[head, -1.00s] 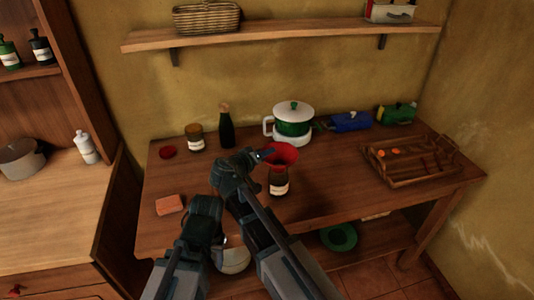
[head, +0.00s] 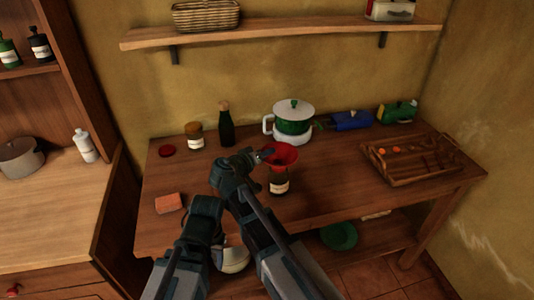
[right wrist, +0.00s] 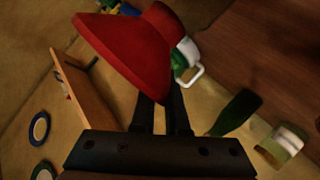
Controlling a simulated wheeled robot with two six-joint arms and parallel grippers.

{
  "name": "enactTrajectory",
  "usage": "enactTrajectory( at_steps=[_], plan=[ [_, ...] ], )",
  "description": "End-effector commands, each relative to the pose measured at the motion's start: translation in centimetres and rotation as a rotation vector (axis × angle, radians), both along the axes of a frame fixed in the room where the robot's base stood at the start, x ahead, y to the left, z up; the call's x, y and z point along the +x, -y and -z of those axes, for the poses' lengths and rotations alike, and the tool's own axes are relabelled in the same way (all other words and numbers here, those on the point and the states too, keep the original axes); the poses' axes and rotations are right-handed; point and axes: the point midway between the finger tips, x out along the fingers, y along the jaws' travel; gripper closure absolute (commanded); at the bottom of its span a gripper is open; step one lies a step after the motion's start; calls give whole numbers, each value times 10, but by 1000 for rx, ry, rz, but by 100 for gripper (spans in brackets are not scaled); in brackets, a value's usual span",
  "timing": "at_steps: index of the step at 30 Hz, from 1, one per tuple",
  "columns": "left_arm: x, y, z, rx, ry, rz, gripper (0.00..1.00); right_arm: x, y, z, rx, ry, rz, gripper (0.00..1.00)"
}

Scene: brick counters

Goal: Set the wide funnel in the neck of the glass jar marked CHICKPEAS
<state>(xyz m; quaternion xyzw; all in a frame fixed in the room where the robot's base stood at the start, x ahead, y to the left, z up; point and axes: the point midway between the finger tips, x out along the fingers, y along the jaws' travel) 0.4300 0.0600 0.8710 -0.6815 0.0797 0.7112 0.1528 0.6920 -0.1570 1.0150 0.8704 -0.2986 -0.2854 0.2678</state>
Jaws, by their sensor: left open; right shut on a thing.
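The red wide funnel (head: 285,153) is upright, mouth up, over a brown-filled glass jar (head: 279,184) near the table's front middle. The jar has a white label too small to read. The funnel's lower end meets the jar top; I cannot tell how deep the spout sits. My right gripper (head: 265,154) is shut on the funnel's left side. In the right wrist view the red funnel (right wrist: 130,50) is at the fingers and hides the jar. My left gripper (head: 214,238) is low by the table's front edge, open, its fingers hard to make out.
Another labelled jar (head: 195,136), a dark bottle (head: 226,130) and a red lid (head: 167,151) stand behind left. A pot (head: 293,122) stands behind the funnel. A wooden tray (head: 400,182) is at right, an orange block (head: 169,203) at front left. The table right of the jar is clear.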

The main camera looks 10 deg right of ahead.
Motion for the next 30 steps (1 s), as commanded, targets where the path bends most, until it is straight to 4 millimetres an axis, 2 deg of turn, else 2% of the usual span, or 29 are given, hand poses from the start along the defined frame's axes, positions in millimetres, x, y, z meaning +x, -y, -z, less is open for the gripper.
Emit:
enactTrajectory(
  at_steps=[16,26,27,30],
  plan=[
    [0,0,17,0,0,0,50,0,0,17,0,0,0,100],
    [0,0,18,0,0,0,50,0,0,17,0,0,0,100],
    [0,0,18,0,0,0,50,0,0,17,0,0,0,81],
    [0,0,18,0,0,0,50,0,0,17,0,0,0,63]
  ],
)
